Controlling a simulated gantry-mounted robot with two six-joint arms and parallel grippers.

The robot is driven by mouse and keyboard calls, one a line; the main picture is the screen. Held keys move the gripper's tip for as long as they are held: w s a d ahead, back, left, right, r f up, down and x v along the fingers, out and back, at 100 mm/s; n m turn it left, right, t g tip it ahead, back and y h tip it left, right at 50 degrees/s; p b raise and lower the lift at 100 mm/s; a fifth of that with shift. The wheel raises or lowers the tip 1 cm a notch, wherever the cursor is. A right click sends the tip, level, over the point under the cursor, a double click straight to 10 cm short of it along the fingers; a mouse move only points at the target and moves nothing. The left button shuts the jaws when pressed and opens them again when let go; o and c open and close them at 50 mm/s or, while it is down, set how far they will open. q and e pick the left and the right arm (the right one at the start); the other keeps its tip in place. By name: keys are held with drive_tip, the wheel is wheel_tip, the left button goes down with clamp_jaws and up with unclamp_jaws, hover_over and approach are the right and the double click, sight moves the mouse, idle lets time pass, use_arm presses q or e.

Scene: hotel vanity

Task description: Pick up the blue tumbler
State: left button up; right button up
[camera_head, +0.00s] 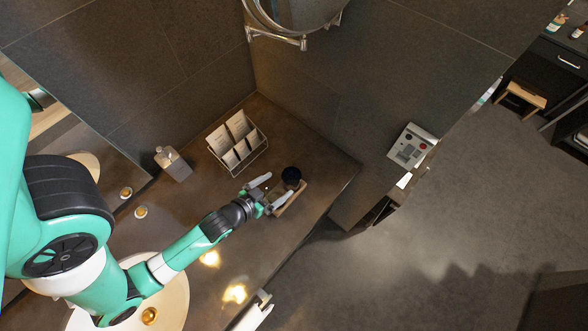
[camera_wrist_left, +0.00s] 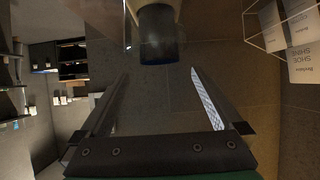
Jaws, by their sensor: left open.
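The blue tumbler (camera_head: 291,176) is dark navy and stands on a small wooden tray (camera_head: 299,195) near the counter's right edge. My left gripper (camera_head: 271,190) is open, its two fingers pointing toward the tumbler. In the left wrist view the tumbler (camera_wrist_left: 158,36) shows at the top middle, beyond the tips of the open fingers (camera_wrist_left: 159,74). Nothing is between the fingers. The right gripper is not in view.
A wire rack with cards (camera_head: 237,143) stands behind the gripper on the counter (camera_head: 213,284). A soap dispenser (camera_head: 173,163) stands to its left. A round mirror (camera_head: 290,14) hangs on the wall above. The counter's right edge is close to the tray.

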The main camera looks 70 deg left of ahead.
sight(297, 172)
use_arm(q)
drive_tip(key=b+x, duration=0.1)
drive_tip(key=x, duration=1)
drive_tip(key=shift+w+a+f, duration=0.1)
drive_tip(key=shift+w, duration=0.15)
drive_tip(key=c, duration=1.4)
